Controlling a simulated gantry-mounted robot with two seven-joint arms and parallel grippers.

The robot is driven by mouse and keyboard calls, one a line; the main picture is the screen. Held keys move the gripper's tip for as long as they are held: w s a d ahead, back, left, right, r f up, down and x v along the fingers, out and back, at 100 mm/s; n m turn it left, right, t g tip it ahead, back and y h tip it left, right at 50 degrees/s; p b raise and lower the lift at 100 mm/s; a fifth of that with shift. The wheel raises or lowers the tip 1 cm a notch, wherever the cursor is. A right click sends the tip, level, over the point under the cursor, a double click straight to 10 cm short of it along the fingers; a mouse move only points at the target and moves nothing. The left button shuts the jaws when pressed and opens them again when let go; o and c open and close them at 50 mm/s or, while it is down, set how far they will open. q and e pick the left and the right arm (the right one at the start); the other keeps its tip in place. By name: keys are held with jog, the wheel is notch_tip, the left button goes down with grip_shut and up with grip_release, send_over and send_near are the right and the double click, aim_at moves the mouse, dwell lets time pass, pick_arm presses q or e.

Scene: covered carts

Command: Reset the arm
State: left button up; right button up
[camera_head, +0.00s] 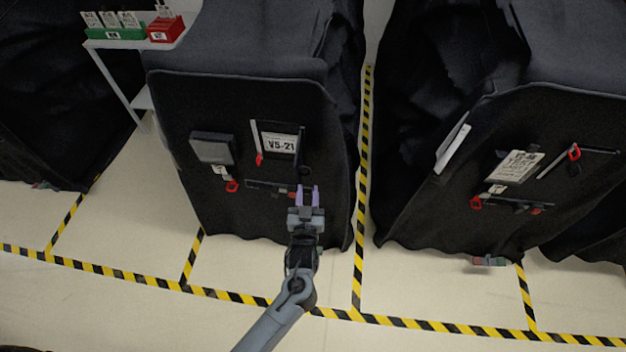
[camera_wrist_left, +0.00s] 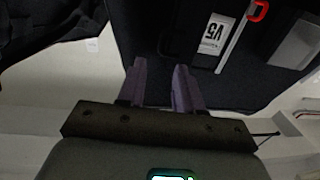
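My left arm reaches up from the bottom of the head view. Its left gripper (camera_head: 308,196) has two purple fingers held apart, with nothing visible between them. It shows in front of the lower part of the black covered cart (camera_head: 270,218) marked V5-21. In the left wrist view the same gripper (camera_wrist_left: 160,74) shows a gap between its fingers, with the dark cover beyond. The cart's label (camera_wrist_left: 212,34) appears upside down there. I cannot tell how far the fingertips are from the cover. My right gripper is in neither view.
A second covered cart (camera_head: 420,220) stands to the right, with tags and red clips. A white side table (camera_head: 133,44) at the upper left holds a green bin (camera_head: 113,33) and a red bin (camera_head: 166,30). Yellow-black tape (camera_head: 364,200) marks the floor, which is clear in front.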

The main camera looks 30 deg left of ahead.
pick_arm(q)
jog(key=s+a+f+m+g+h, duration=0.1)
jog(key=s+a+f, duration=0.1)
jog(key=s, duration=0.3)
jog(key=s+a+f+m+g+h, duration=0.1)
jog(key=s+a+f+h, duration=0.15)
jog(key=s, duration=0.35)
jog(key=s+d+r+m+g+h, duration=0.25)
jog(key=s+g, duration=0.25)
jog(key=s, duration=0.4)
jog(key=s+d+r+m+g+h, duration=0.25)
jog(key=s+g, duration=0.35)
jog(key=s, duration=0.3)
notch_tip(320, 180, up, 23)
jog(key=p, duration=2.4)
notch_tip(320, 180, down, 36)
jog(key=b, duration=3.6)
jog(key=shift+w+d+y, duration=0.2)
jog(key=shift+y, duration=0.25)
